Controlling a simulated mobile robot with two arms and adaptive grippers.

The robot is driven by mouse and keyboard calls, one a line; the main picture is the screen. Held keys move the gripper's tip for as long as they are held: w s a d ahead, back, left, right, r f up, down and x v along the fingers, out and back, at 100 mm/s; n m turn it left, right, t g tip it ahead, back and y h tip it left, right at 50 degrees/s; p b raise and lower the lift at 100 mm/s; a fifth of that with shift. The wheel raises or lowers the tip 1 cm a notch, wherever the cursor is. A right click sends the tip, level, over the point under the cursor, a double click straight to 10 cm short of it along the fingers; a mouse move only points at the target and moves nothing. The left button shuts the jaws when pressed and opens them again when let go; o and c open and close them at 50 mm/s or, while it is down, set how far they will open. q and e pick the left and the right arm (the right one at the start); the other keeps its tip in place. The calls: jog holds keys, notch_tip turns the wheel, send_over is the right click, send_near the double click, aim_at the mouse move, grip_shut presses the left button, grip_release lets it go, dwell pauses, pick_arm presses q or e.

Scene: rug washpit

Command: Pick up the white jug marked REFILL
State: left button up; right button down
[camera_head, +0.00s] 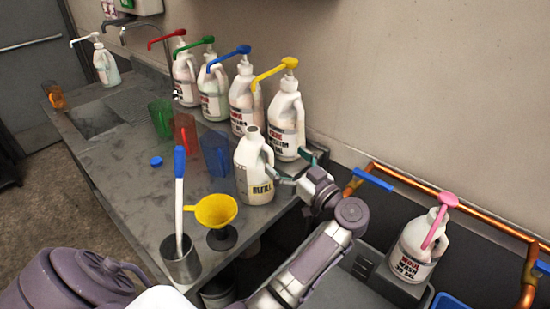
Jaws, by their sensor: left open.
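The white jug marked REFILL (254,172) stands upright near the right edge of the grey counter, with an open neck and no pump. Its handle is on the right side. My left gripper (291,169) is open at the right side of this jug, its teal fingers spread close to the handle. I cannot tell whether a finger touches the handle. The right gripper is not in view.
White jugs with red, green, blue and yellow (286,121) pumps line the wall behind. A yellow funnel (214,209), metal cup (181,262) and blue tumbler (215,153) stand nearby. Copper pipe (450,215) and a pink-pump jug (419,246) are at right.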

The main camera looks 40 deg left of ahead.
aim_at(257, 141)
pick_arm(q)
jog(key=shift+g+h, duration=0.5)
jog(key=shift+g, duration=0.3)
jog(key=a, duration=0.2)
jog(key=a+p, duration=0.1)
jog(key=a, duration=0.2)
jog(key=w+a+p, duration=0.1)
jog(key=a, duration=0.2)
jog(key=shift+w+f, duration=0.1)
jog(key=shift+f, duration=0.2)
jog(key=shift+a+r+p, duration=0.15)
jog(key=shift+a+p, duration=0.15)
jog(key=shift+p, duration=0.1)
jog(key=a+p, duration=0.1)
jog(key=a, duration=0.1)
jog(key=w+a+p, duration=0.1)
jog(key=a, duration=0.1)
jog(key=shift+w+a+r, duration=0.15)
jog(key=shift+r, duration=0.05)
jog(key=shift+a+f, duration=0.1)
jog(key=shift+a, duration=0.05)
